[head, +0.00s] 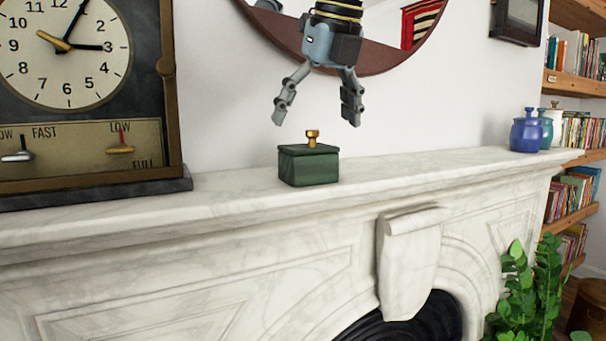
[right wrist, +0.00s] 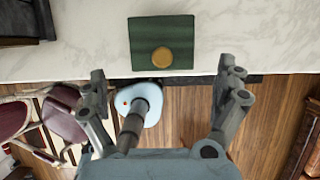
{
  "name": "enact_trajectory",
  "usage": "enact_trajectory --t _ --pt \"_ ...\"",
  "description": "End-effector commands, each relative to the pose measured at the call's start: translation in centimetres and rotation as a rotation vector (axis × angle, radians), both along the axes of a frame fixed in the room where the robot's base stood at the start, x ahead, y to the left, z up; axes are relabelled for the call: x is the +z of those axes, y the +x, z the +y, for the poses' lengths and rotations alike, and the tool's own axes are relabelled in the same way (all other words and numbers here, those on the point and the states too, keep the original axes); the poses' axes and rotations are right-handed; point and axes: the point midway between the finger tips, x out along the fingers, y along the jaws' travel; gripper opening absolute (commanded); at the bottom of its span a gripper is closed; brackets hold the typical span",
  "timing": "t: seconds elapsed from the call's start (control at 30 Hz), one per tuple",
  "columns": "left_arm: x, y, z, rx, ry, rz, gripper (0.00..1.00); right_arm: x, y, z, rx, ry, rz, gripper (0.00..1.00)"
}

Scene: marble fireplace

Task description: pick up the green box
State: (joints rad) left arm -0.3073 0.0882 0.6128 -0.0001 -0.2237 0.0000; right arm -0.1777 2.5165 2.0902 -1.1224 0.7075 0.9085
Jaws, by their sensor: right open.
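The green box (head: 308,166) stands on the white marble mantel, with a small gold knob (head: 312,137) on its lid. My right gripper (head: 318,112) is open and empty above the box in the head view, its fingers pointing down. In the right wrist view the box (right wrist: 148,48) is at the top, seen from above, and the open fingers (right wrist: 165,85) are apart and below it in the picture. The gripper does not touch the box. My left gripper is not in view.
A large clock (head: 75,60) stands on the mantel (head: 230,198) at the left. Blue and teal jars (head: 526,133) stand at its right end. A round mirror (head: 385,55) hangs behind the gripper. The mantel beside the box is clear.

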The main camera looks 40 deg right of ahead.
Motion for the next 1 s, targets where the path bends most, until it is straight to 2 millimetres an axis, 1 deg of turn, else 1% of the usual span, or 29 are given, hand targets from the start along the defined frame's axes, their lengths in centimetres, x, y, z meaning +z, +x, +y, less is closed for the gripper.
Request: enact_trajectory --t 0.03,0.1,0.13,0.17,0.27,0.33,0.4,0.43,0.5,0.6,0.8,0.87,1.0 --pt "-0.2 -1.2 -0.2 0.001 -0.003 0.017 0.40 -0.7 0.3 -0.1 0.000 -0.001 0.001 1.00" --pt "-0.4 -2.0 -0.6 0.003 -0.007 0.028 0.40 -1.2 0.6 -0.2 -0.001 0.000 0.000 1.00" --pt "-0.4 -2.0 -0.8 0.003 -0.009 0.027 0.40 -1.4 0.7 -0.2 -0.001 0.001 0.000 1.00" --pt "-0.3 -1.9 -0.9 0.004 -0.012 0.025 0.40 -1.5 0.7 -0.3 0.000 0.001 0.000 1.00" --pt "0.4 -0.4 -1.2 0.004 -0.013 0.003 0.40 -2.3 1.1 -0.6 -0.001 0.002 0.002 1.00" --pt "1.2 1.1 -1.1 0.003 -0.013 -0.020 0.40 -3.2 1.5 -1.0 0.000 0.002 0.004 1.00" --pt "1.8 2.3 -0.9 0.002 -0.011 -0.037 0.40 -4.1 2.0 -1.3 0.000 0.002 0.004 1.00" --pt "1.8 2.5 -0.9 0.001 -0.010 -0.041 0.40 -4.6 2.2 -1.4 0.001 0.001 0.003 1.00" --pt "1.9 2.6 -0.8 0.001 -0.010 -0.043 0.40 -5.5 2.5 -1.4 0.001 0.000 0.002 1.00" --pt "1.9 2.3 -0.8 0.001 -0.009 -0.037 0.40 -6.0 2.8 -1.4 0.002 0.001 -0.001 1.00" --pt "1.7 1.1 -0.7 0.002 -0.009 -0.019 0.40 -6.1 2.8 -1.4 0.002 0.002 -0.003 1.00" --pt "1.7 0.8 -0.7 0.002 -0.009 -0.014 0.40 -6.1 2.8 -1.4 0.002 0.002 -0.003 0.93" --pt "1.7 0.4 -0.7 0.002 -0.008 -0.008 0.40 -6.1 2.8 -1.4 0.002 0.002 -0.003 0.75"
